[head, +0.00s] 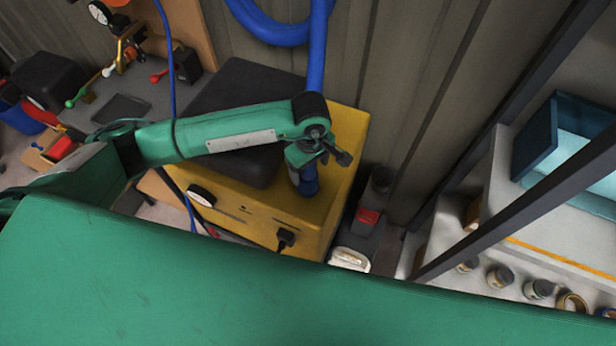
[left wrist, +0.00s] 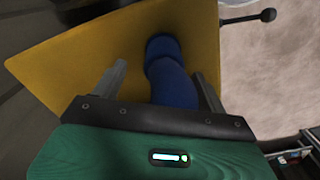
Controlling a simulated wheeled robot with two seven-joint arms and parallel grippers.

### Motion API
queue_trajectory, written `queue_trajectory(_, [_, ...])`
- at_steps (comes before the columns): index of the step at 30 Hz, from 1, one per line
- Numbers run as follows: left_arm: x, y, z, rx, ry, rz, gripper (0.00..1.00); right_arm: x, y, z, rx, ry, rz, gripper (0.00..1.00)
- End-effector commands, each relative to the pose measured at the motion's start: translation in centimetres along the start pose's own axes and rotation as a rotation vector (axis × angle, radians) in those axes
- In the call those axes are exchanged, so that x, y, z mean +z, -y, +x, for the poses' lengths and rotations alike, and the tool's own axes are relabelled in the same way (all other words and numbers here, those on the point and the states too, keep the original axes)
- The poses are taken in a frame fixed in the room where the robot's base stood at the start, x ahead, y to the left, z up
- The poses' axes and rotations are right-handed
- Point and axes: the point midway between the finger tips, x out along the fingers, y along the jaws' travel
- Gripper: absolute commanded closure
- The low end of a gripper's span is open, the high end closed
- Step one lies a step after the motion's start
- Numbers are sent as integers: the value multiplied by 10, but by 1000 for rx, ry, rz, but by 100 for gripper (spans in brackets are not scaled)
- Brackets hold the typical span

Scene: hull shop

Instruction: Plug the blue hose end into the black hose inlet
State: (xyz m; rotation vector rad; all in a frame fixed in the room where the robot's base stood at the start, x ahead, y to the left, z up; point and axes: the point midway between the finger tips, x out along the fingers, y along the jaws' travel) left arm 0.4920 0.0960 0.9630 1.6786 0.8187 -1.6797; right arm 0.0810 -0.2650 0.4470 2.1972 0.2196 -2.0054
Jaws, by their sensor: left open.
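The blue hose (head: 317,62) hangs from the wall and passes behind my left wrist. Its blue end (head: 307,183) shows below my left gripper (head: 308,160), at the top of the yellow machine (head: 345,140). In the left wrist view the blue end (left wrist: 163,47) meets or nearly meets the yellow face (left wrist: 90,55). My left gripper (left wrist: 159,69) is open there, with one finger on each side of the hose. I cannot make out the black inlet; whether the hose end is seated in it cannot be told. My right gripper is not in view.
A black pad (head: 245,90) lies on the machine, and a gauge (head: 202,195) and black plug (head: 286,238) are on its front. A dark shelf post (head: 500,220) stands right. A workbench (head: 150,85) with tools is behind left.

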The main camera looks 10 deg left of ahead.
Motion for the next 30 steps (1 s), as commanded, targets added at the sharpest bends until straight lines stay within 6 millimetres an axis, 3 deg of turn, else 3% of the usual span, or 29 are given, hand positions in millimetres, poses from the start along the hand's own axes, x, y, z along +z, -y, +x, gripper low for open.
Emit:
queue_trajectory(14, [-1, 2, 7, -2, 0, 0, 26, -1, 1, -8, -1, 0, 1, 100])
queue_trajectory(21, [-3, 7, 34, -3, 1, -2, 26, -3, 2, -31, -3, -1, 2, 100])
queue_trajectory(30, [-3, 6, 56, 0, 0, 0, 26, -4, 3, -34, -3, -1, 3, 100])
